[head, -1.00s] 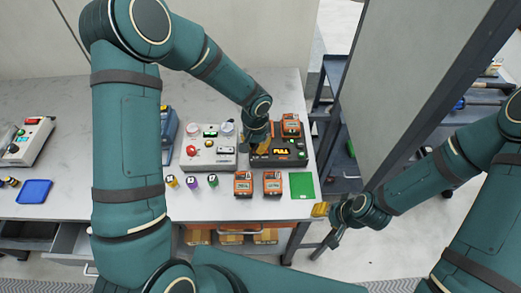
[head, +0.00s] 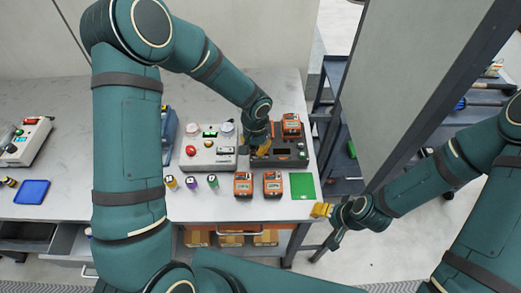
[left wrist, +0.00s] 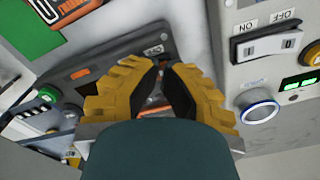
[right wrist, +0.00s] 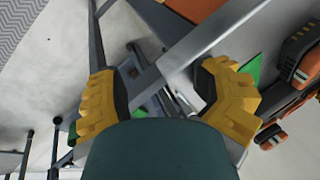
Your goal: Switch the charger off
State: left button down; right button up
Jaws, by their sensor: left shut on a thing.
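The charger (head: 292,160) is a dark box at the right of the bench, with an orange battery (head: 291,124) on its far part. Its small display (head: 282,151) is dark. It also shows in the left wrist view (left wrist: 100,62). My left gripper (head: 256,147) is at its left end, fingers pointing down. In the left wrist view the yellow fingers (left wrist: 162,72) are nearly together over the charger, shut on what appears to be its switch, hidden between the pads. My right gripper (right wrist: 165,95) is open and empty, off the bench's front right corner.
A grey control box (head: 208,153) with a red button and ON/OFF rocker stands close left of the charger. Two orange batteries (head: 244,183) (head: 272,183) and a green mat (head: 302,186) lie in front. Small coloured cylinders (head: 191,182) stand nearby.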

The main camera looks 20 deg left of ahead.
pick_arm(q)
jog(key=shift+r+p, duration=1)
jog(key=shift+r, duration=0.5)
jog(key=shift+r+p, duration=1.1)
jog(key=shift+r, duration=0.8)
